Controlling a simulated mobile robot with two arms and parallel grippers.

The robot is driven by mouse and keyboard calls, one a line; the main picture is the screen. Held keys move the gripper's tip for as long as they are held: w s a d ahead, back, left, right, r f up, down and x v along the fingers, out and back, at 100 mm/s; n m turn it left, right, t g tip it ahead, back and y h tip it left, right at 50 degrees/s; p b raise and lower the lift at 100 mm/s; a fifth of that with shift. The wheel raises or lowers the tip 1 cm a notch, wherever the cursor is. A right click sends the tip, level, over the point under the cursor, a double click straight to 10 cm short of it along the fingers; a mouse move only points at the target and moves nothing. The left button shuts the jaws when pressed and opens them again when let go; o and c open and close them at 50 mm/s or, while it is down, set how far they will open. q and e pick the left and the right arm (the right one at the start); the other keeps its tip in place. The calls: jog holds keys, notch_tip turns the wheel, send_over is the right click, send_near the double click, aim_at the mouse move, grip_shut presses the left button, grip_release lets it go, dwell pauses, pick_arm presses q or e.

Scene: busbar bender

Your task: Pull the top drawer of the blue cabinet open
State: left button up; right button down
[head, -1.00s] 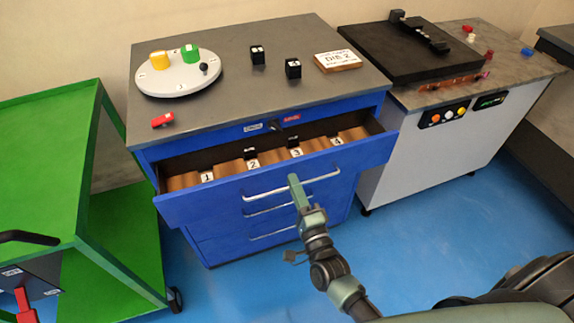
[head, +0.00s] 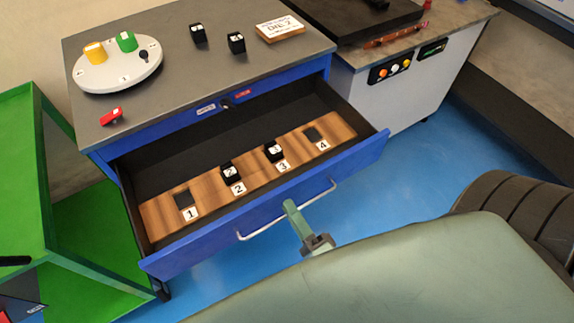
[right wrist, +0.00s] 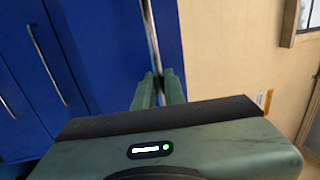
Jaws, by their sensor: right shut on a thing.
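The blue cabinet's top drawer (head: 262,226) stands well open. Inside is a wooden insert (head: 207,191) with slots marked 1 to 4. Black blocks stand at slots 2 (head: 228,172) and 3 (head: 273,151); slots 1 and 4 show dark, empty recesses. My right gripper (head: 291,208) is at the silver drawer handle (head: 325,194), near its middle. In the right wrist view, the fingers (right wrist: 159,88) are shut on the handle bar (right wrist: 152,40). My left gripper is not in view.
On the cabinet top (head: 175,60) are a white round turntable (head: 118,72) with yellow and green pieces, a red piece (head: 111,116), black blocks and a sign (head: 280,28). A green cart (head: 25,180) stands close on the left. A grey machine (head: 410,90) stands on the right.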

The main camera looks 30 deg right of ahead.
jog(key=shift+f, duration=0.1)
jog(key=c, duration=1.8)
grip_release()
jog(key=shift+o, duration=0.2)
jog(key=s+f+b, duration=0.1)
jog(key=s, duration=0.6)
jog(key=shift+s+f+b, duration=0.2)
jog(key=shift+s+b, duration=0.15)
jog(key=shift+b, duration=0.05)
jog(key=shift+d, duration=0.15)
